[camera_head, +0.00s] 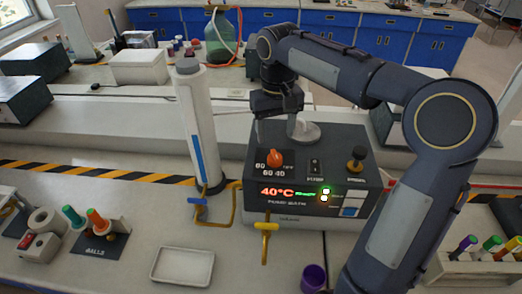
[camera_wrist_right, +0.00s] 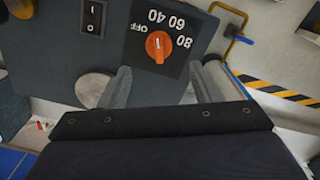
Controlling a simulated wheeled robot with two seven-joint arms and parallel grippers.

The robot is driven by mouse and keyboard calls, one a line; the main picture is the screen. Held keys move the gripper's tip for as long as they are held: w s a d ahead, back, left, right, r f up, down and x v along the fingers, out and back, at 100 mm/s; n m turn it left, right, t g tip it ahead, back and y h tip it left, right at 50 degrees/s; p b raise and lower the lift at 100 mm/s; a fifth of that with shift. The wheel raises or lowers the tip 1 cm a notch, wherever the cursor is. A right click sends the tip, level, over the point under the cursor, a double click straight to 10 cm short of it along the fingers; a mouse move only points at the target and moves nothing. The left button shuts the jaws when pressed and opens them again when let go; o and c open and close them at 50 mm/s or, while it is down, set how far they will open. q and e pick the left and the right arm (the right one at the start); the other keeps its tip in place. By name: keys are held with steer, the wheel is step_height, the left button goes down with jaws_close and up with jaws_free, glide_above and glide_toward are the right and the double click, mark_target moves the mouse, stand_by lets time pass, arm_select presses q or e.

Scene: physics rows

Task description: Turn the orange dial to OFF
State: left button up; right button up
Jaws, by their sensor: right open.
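The orange dial (camera_head: 275,159) is on the sloped top panel of a dark box-shaped heater unit (camera_head: 335,147). In the right wrist view the orange dial (camera_wrist_right: 159,46) sits on a black plate marked OFF, 40, 60 and 80. Its exact pointing direction is hard to tell. The unit's front display reads 40°C in red. My right gripper (camera_head: 277,125) hangs just behind and above the dial. Its two fingers also show in the right wrist view (camera_wrist_right: 162,85), spread apart and empty, with the dial beyond the gap between them. My left gripper is not in view.
A rocker switch (camera_head: 315,166) and a black knob (camera_head: 356,158) share the panel. A tall white cylinder (camera_head: 197,125) stands close left of the unit. A yellow tap (camera_head: 265,235) projects in front. A white tray (camera_head: 182,265) and purple cup (camera_head: 314,278) lie nearer.

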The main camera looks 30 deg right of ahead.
mark_target(275, 153)
step_height(275, 153, down, 7)
steer(key=shift+s+f, duration=0.1)
stand_by(0.3)
steer(key=shift+c, duration=0.4)
steer(key=c, duration=0.9)
steer(key=n+p, duration=0.1)
steer(key=n, duration=0.3)
steer(key=shift+p, duration=0.35)
steer(key=shift+n+p, duration=0.55)
steer(key=shift+n, duration=1.85)
